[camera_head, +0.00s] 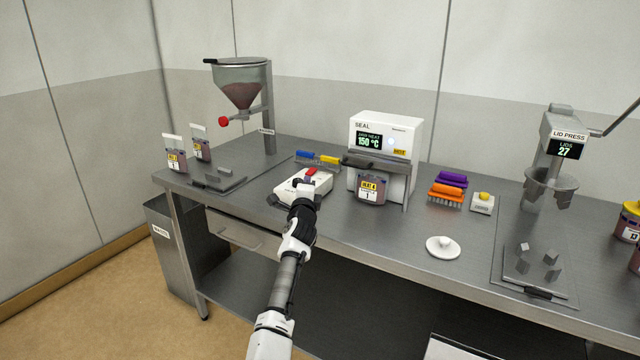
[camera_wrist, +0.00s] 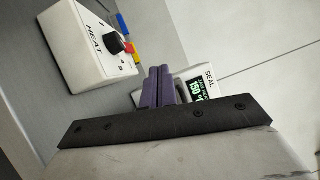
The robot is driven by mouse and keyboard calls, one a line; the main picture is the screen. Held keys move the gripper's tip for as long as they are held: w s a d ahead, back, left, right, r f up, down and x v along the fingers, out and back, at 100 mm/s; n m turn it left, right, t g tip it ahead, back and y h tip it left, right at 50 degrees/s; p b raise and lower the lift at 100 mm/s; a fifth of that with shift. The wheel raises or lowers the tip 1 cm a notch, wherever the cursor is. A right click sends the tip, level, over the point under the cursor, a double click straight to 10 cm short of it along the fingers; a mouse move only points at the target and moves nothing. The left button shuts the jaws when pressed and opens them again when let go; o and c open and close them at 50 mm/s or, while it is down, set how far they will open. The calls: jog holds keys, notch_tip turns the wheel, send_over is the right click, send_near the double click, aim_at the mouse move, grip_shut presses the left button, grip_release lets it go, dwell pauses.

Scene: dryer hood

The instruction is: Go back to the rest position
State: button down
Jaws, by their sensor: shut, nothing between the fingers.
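My gripper (camera_head: 304,196) is over the bench's front edge, in front of the white heat control box (camera_head: 288,190). In the wrist view its two purple fingers (camera_wrist: 160,72) are together with nothing between them. The heat box (camera_wrist: 85,45) there has a black knob (camera_wrist: 117,41) and stands to the left of the fingers, apart from them in the picture. In the head view my gripper partly hides the box, and I cannot tell whether they touch. A red switch (camera_head: 311,170) shows on its top.
The sealer (camera_head: 410,135) reads 150 °C; a labelled pouch (camera_head: 371,190) is at its front. A hopper (camera_head: 240,75) stands at left, the lid press (camera_head: 560,125) at right. Brushes (camera_head: 447,194), a white lid (camera_head: 443,252) and a waste bin (camera_head: 170,250) are around. Bench front (camera_head: 365,240) is bare.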

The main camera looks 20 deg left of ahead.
jog(key=shift+s+a+f, duration=0.1)
jog(key=shift+s+a, duration=0.1)
jog(key=shift+a, duration=0.05)
